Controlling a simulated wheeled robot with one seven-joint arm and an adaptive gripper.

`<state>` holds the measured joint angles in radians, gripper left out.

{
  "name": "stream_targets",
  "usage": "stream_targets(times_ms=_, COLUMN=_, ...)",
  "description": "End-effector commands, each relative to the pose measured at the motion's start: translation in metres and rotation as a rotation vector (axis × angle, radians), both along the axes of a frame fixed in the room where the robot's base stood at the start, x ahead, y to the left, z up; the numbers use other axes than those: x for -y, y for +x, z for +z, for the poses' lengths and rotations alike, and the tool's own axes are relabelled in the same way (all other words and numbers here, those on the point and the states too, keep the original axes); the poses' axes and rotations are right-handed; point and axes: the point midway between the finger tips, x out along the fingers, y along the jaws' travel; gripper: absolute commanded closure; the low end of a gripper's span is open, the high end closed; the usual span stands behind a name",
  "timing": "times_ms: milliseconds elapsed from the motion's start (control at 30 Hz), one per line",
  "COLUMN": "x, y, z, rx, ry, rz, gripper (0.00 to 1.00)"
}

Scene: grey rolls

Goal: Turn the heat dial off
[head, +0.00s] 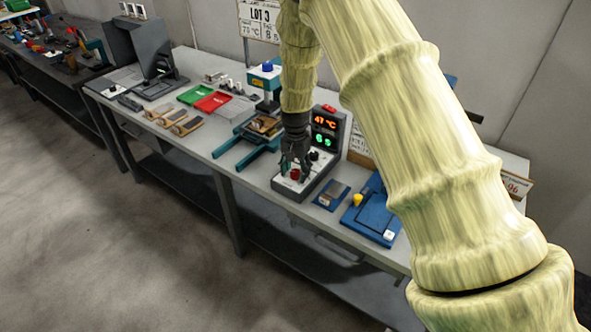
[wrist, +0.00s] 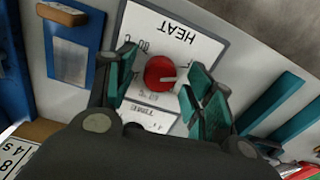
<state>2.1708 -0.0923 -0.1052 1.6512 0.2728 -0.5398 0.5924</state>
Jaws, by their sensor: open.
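The heat dial is a round red knob (head: 295,174) on the sloped front of a grey control box (head: 318,188) on the bench. In the wrist view the red knob (wrist: 160,73) sits on a white panel (wrist: 180,38) printed HEAT, upside down, and its pale pointer line points to the picture's right. My gripper (head: 293,165) is over the box; in the wrist view its teal-padded fingers (wrist: 163,77) are spread on either side of the knob. I cannot tell whether they touch it. A lower TIMER label is partly hidden by my gripper. The display (head: 324,130) reads 47 °C and 6 s.
A black knob (head: 314,155) is right behind the red one. A teal fixture (head: 236,148) stands left of the box. A small blue plate (head: 331,196) and a blue fixture with a yellow knob (head: 372,222) stand to the right. Red (head: 212,102) and green trays lie farther left.

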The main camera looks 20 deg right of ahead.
Motion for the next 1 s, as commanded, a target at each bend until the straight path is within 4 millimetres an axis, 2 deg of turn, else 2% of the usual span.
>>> stream_targets(times_ms=67, x=0.0001, y=0.0001, z=0.0, rx=0.0, ry=0.0, rz=0.0, gripper=0.47)
stream_targets(times_ms=333, x=0.0001, y=0.0, z=0.0001, rx=0.0, ry=0.0, rz=0.0, gripper=0.93)
stream_targets(times_ms=667, x=-0.0001, y=0.0005, z=0.0003, rx=0.0, ry=0.0, rz=0.076, gripper=0.94)
stream_targets(times_ms=867, x=0.0, y=0.0007, z=0.0005, rx=0.001, ry=-0.001, rz=0.076, gripper=0.94)
stream_targets(times_ms=900, x=0.0, y=0.0007, z=0.0005, rx=0.001, ry=0.0, rz=0.076, gripper=0.64)
stream_targets(times_ms=1000, x=0.0, y=0.0007, z=0.0005, rx=0.001, ry=0.0, rz=0.076, gripper=0.47)
